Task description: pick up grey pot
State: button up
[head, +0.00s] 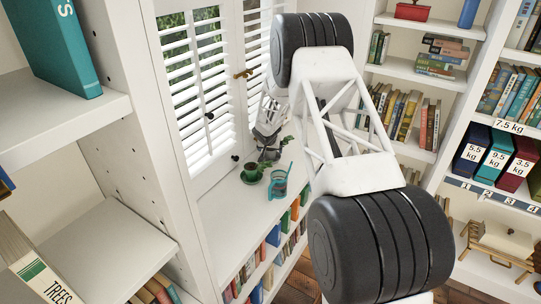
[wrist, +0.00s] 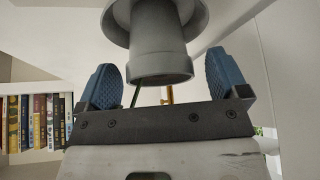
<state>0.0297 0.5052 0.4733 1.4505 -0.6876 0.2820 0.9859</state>
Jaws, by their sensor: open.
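The grey pot (wrist: 150,62) is large in the wrist view, with a wide rim band showing at the top and bottom of its visible part. It lies in front of and between the two blue finger pads of my gripper (wrist: 160,82), which are spread with gaps on both sides. In the head view my gripper (head: 268,138) is low over the window bench, and a dark grey shape beneath it (head: 268,154) seems to be the pot, partly hidden by my gripper.
Shuttered windows (head: 196,95) rise behind. Bookshelves (head: 415,73) stand to the right.

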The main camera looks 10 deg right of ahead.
jog(key=shift+w+d+f, duration=0.1)
jog(key=shift+w+f, duration=0.1)
jog(key=shift+f, duration=0.2)
dwell(0.3)
jog(key=c, duration=1.3)
jog(key=shift+o, duration=0.2)
jog(key=shift+r, duration=0.2)
notch_tip(320, 180, up, 10)
jog(key=shift+f, duration=0.15)
jog(key=shift+r, duration=0.2)
jog(key=shift+r, duration=1.25)
